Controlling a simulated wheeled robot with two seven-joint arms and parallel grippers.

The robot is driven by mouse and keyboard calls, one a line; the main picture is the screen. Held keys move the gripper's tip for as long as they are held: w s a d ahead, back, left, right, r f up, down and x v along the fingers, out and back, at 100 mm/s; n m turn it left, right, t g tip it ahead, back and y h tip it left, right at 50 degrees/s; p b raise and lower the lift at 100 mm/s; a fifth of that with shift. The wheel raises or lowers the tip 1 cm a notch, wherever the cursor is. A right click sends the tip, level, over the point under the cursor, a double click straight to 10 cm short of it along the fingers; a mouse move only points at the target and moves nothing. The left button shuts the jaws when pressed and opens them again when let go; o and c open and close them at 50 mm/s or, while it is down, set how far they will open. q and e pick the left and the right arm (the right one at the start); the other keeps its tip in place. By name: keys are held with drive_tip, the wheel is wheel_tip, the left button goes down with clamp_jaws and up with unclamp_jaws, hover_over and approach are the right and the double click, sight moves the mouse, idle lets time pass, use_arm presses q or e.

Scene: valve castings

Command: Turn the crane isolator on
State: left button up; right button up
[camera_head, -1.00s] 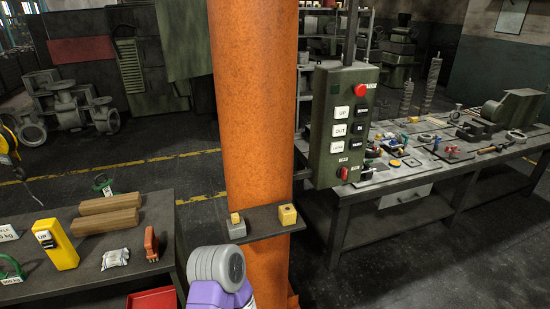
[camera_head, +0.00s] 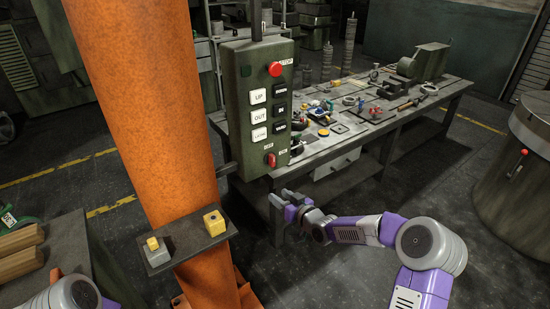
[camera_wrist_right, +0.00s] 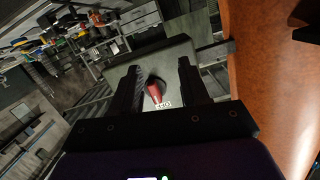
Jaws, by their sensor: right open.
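The green control box (camera_head: 258,110) hangs beside the orange column in the head view. Its red isolator knob (camera_head: 271,160) is at the bottom, below the white and black buttons, with small labels beside it that I cannot read. My right gripper (camera_head: 281,200) is below the box in the head view, apart from it. In the right wrist view the gripper (camera_wrist_right: 158,75) is open, its two dark fingers on either side of the red knob (camera_wrist_right: 155,91) in the picture, with nothing between them held. Of my left arm only a link shows at the lower left; its gripper is out of view.
A bench (camera_head: 425,98) with several tools stands behind the box. A round drum (camera_head: 520,165) is at the far right. Floor is clear between.

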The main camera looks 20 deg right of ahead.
drive_tip(key=n+t, duration=0.2)
approach(274, 157)
drive_tip(key=w, duration=0.1)
drive_tip(key=shift+y, duration=0.3)
drive_tip(key=x, duration=0.7)
drive_tip(key=shift+w+a+f, duration=0.1)
drive_tip(key=shift+w+f, duration=0.1)
drive_tip(key=shift+w, duration=0.05)
clamp_jaws()
